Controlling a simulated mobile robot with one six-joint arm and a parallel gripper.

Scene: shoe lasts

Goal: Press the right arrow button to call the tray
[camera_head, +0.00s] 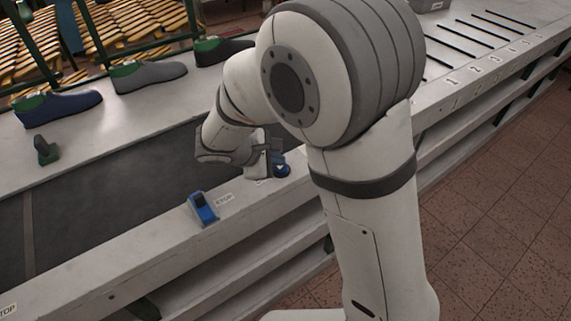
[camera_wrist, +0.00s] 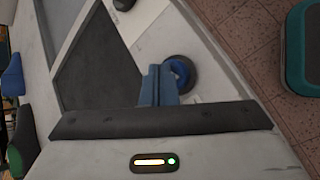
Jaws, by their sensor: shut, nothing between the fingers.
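A round blue button (camera_head: 282,169) on a dark base sits on the light front ledge of the conveyor, partly hidden behind my gripper in the head view. It also shows in the wrist view (camera_wrist: 183,72), just right of my fingertips. No arrow marking is readable on it. My gripper (camera_head: 267,172) is shut and empty, with its fingers low over the ledge beside the button. In the wrist view its blue fingers (camera_wrist: 160,69) are together and overlap the button's left edge. I cannot tell whether they touch it.
A blue shoe (camera_head: 58,106), a grey shoe (camera_head: 148,76) and a dark shoe stand along the far ledge. A small green-and-dark object (camera_head: 46,150) is nearby.

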